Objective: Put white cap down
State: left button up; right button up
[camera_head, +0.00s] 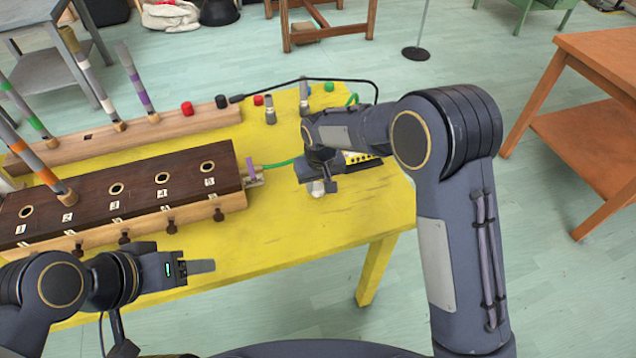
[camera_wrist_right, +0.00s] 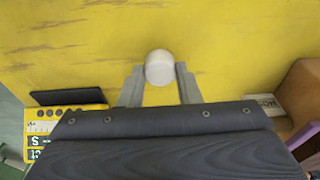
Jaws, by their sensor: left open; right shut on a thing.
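The white cap (camera_wrist_right: 159,68) is round and sits between the two fingertips of my right gripper (camera_wrist_right: 159,86) in the right wrist view. In the head view the cap (camera_head: 318,188) shows small and pale just below my right gripper (camera_head: 325,184), over the right part of the yellow table (camera_head: 370,205). I cannot tell whether the cap touches the table top. My left gripper (camera_head: 203,267) is at the lower left, in front of the table's near edge. It holds nothing that I can see.
A dark wooden box (camera_head: 140,190) with numbered holes fills the table's left side. Behind it, a wooden rail (camera_head: 165,127) holds striped sticks. A yellow device (camera_wrist_right: 60,120) lies beside my right gripper. Red and green caps and a black cable lie behind. The front right table top is clear.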

jog(key=shift+f, duration=0.2)
jog(key=shift+f, duration=0.15)
jog(key=o, duration=0.9)
jog(key=shift+o, duration=0.2)
